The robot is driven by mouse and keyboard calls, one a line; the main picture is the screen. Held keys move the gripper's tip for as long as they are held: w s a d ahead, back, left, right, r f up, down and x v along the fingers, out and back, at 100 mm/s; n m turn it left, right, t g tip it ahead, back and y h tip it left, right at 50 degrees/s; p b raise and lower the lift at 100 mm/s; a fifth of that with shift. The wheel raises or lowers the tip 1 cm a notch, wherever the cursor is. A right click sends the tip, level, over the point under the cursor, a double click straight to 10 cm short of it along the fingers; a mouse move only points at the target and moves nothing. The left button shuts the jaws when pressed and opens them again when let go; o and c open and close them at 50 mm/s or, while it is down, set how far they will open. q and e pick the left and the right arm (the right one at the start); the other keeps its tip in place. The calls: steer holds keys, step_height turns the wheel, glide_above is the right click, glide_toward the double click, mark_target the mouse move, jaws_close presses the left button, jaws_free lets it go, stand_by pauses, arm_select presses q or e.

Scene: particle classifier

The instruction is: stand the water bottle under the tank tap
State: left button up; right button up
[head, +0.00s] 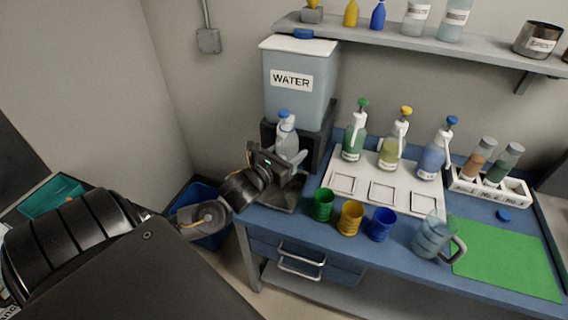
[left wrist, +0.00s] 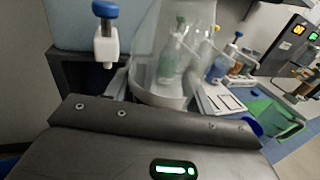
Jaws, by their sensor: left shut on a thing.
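The water tank (head: 300,85), labelled WATER, sits on a dark stand (head: 318,150) at the back left of the bench. Its tap has a blue knob (head: 284,114); in the left wrist view the knob (left wrist: 105,9) tops a white spout (left wrist: 106,45). My left gripper (head: 280,170) is shut on the clear water bottle (head: 288,146), in front of the stand. In the left wrist view the bottle (left wrist: 158,88) looks upright, beside the tap, to its right. The bottle's base is hidden by the gripper, so I cannot tell whether it touches anything. My right gripper is not in view.
A white tray (head: 335,205) with green, yellow and blue pump bottles stands right of the stand. Green (head: 323,204), yellow (head: 350,217) and blue (head: 381,224) cups line the front, with a clear jug (head: 431,237) beside them. A green mat (head: 508,260) lies right.

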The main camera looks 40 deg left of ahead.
arm_select(q)
steer(key=a+n+y, duration=0.2)
steer(key=a+y, duration=0.2)
steer(key=a, duration=0.3)
step_height(320, 180, down, 14)
steer(key=shift+w+d+f, duration=0.15)
steer(key=shift+f, duration=0.05)
steer(key=x, duration=0.3)
steer(key=shift+w, duration=0.4)
steer(key=shift+p+x, duration=0.35)
steer(key=shift+x, duration=1.9)
steer(key=shift+s+f, duration=0.1)
steer(key=shift+f, duration=0.65)
steer(key=shift+s, duration=0.1)
